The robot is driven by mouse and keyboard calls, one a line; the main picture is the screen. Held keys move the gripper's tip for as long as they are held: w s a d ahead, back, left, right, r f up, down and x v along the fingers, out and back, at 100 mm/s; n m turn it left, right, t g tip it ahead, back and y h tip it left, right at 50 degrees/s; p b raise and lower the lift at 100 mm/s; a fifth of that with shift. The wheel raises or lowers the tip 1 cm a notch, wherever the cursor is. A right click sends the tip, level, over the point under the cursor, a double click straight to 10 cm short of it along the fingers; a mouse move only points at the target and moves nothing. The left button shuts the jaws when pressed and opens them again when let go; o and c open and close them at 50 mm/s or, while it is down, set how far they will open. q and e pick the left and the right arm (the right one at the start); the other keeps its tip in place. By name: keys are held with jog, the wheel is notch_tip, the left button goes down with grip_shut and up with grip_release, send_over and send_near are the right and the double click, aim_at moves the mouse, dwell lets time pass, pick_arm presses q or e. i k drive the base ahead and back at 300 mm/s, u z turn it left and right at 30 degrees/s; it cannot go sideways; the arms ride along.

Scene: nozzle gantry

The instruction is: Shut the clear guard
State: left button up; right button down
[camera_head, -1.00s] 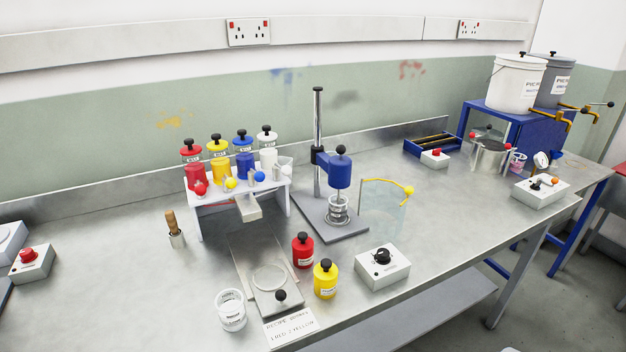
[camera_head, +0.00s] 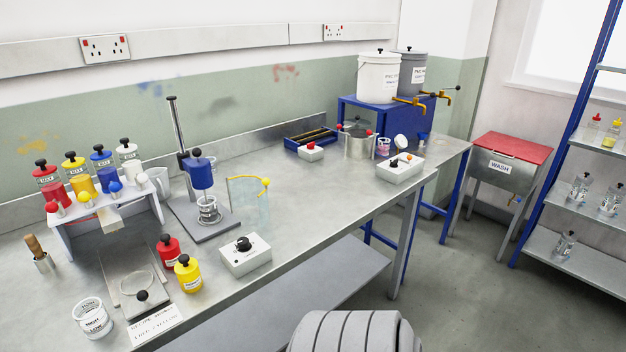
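The clear guard (camera_head: 251,206) is a see-through panel with a yellow top edge and a yellow ball handle (camera_head: 265,182). It stands swung out to the right of the blue-headed mixer (camera_head: 202,177), leaving the mixer's front uncovered. A container (camera_head: 208,212) sits under the mixer head on the grey base. Neither of my grippers is in view, so I cannot see how they stand.
A grey control box (camera_head: 246,258) with a black knob is in front of the guard. A red bottle (camera_head: 169,250) and a yellow bottle (camera_head: 188,274) stand left of it. The bench right of the guard is mostly clear up to a white box (camera_head: 400,167).

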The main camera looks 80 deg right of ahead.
aim_at(265, 181)
jog(key=k, duration=0.45)
jog(key=z, duration=0.85)
